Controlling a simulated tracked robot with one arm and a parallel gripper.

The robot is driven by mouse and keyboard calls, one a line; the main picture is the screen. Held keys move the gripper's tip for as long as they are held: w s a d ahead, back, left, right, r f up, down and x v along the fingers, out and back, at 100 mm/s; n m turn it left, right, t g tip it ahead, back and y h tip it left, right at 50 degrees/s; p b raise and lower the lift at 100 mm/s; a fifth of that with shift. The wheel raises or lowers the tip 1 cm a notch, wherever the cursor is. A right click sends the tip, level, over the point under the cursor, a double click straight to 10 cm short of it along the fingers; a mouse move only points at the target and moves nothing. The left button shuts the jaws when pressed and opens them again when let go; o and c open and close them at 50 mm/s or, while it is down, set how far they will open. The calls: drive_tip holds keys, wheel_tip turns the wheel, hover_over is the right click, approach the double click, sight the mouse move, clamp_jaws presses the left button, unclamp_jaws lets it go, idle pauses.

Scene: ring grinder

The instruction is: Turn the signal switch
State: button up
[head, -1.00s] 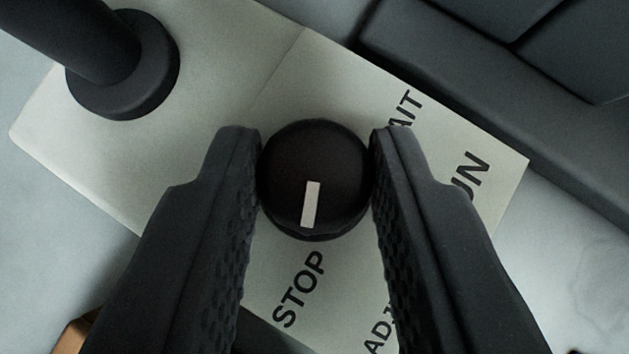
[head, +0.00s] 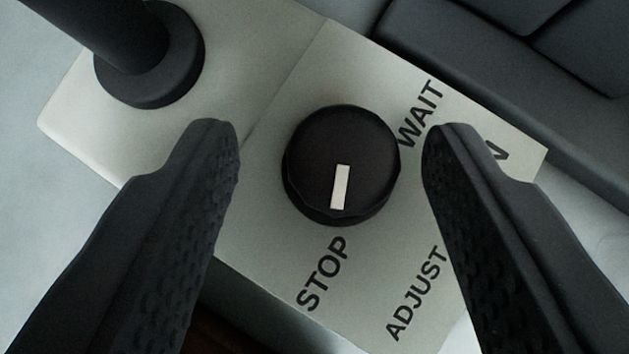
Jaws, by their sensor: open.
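The signal switch is a round black knob (head: 341,150) with a white pointer mark. It sits on a pale grey panel (head: 262,225) lettered STOP, WAIT, ADJUST and a word mostly hidden by my right finger, of which an N shows. The white mark points down in the picture, toward the STOP label (head: 323,274). My gripper (head: 330,145) is open, with one finger on each side of the knob. Gaps show on both sides, wider on the left, so neither finger appears to touch it.
A black post with a round collar (head: 150,60) stands on the panel at the upper left. A dark grey blocky structure (head: 480,70) lies along the upper right. A pale surface shows at the left and right edges.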

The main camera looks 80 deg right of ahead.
drive_tip(key=b+v, duration=0.3)
drive_tip(key=v, duration=1)
drive_tip(key=shift+a+r, duration=0.15)
drive_tip(key=shift+a, duration=0.05)
